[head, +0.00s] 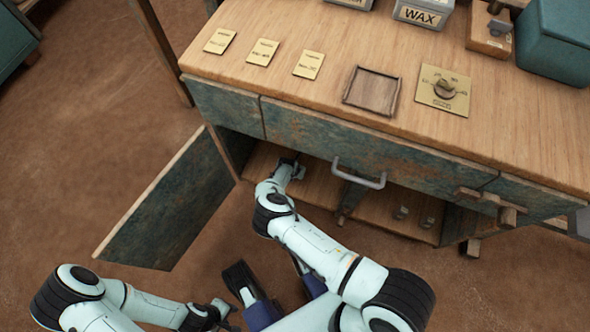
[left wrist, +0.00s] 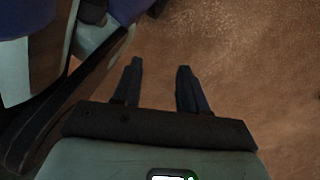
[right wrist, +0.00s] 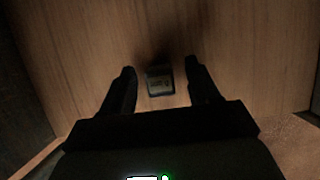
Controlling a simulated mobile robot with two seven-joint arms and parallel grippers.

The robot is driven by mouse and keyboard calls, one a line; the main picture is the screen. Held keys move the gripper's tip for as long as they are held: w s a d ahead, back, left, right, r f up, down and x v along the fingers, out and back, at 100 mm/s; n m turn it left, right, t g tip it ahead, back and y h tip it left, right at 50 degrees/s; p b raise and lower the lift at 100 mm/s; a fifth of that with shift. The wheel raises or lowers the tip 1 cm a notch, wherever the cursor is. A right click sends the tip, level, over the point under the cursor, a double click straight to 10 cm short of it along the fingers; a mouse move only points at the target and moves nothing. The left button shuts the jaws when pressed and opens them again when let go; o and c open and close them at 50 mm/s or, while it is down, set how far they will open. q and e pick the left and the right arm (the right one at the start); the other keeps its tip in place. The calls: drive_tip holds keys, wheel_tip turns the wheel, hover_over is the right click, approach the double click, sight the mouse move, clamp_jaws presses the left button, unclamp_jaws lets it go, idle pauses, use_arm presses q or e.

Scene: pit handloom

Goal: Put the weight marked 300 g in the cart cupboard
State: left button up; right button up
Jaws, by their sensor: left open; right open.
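A small dark weight (right wrist: 160,81) with a pale label stands on the wooden cupboard floor in the right wrist view. Its marking is too small and dark to read. My right gripper (right wrist: 160,66) is open, with one finger on each side of the weight. In the head view my right gripper (head: 293,166) reaches into the left compartment of the cart cupboard (head: 322,184), whose door (head: 170,204) hangs open. My left gripper (head: 222,310) is low and left, outside the cart; the left wrist view shows its fingers (left wrist: 160,66) open and empty.
Two small objects (head: 401,212) stand in the right-hand compartment. A handled drawer (head: 380,165) is above. The cart top bears brass cards (head: 262,52), a square wooden tray (head: 372,109), a dial plate (head: 443,90) and a WAX box (head: 421,14). Bare floor (head: 90,120) lies left.

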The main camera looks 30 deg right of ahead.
drive_tip(key=shift+r, duration=0.1)
use_arm(q)
drive_tip(key=w+d+r+t+p, duration=0.1)
drive_tip(key=w+r+t+p, duration=0.3)
drive_tip(key=w+r+p, duration=0.45)
drive_tip(key=d+r, duration=0.1)
drive_tip(key=d+r+m, duration=0.1)
drive_tip(key=r, duration=0.1)
drive_tip(key=shift+w+d+g, duration=0.2)
drive_tip(key=shift+d+g, duration=0.1)
use_arm(e)
drive_tip(key=v, duration=1.2)
drive_tip(key=shift+w+d, duration=0.1)
